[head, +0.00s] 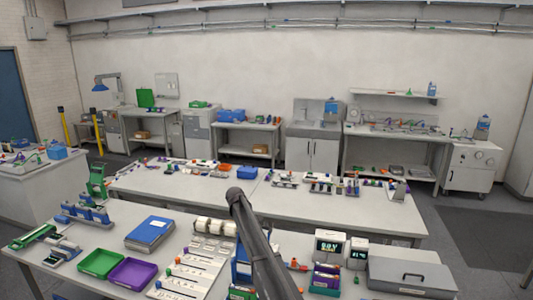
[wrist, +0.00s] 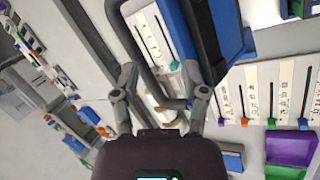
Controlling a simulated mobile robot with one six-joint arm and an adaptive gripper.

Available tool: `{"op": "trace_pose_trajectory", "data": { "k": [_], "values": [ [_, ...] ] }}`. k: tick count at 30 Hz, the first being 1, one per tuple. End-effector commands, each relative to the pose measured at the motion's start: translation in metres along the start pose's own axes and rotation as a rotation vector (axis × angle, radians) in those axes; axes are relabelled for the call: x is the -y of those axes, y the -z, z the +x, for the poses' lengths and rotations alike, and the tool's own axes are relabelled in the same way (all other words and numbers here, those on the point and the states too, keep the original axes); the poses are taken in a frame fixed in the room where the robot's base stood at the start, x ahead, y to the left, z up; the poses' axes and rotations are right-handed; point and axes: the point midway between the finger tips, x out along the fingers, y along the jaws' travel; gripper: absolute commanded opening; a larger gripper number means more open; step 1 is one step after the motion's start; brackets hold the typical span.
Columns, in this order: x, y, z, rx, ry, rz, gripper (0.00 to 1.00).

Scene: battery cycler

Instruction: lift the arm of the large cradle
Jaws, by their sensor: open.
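In the wrist view, my gripper (wrist: 158,68) is open, its two grey fingers apart. A dark grey bent bar (wrist: 135,55), probably the arm of the large cradle, runs down between the fingers. I cannot tell whether a finger touches it. A blue body with a dark strip (wrist: 205,40), probably the large cradle, is just beyond the right finger. In the head view, a blue upright piece (head: 241,270) stands on the near bench, partly hidden behind my dark arm. My gripper cannot be made out there.
White slotted strips (wrist: 270,90) with coloured ends lie right of the fingers in the wrist view. On the near bench are a purple tray (head: 132,273), a green tray (head: 101,262), a blue box (head: 150,232), display units (head: 330,246) and a grey lidded case (head: 410,275).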

Motion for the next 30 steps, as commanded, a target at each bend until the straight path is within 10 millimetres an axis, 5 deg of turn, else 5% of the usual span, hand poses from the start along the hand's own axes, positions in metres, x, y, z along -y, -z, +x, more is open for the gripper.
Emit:
{"op": "trace_pose_trajectory", "data": {
  "k": [3,14,30],
  "values": [
    [0.002,-0.017,-0.006,-0.026,-0.008,0.083,0.57],
    [0.031,-0.11,0.032,-0.01,0.068,0.223,0.57],
    [0.132,-0.324,0.091,0.042,0.259,0.578,0.57]
  ]
}}
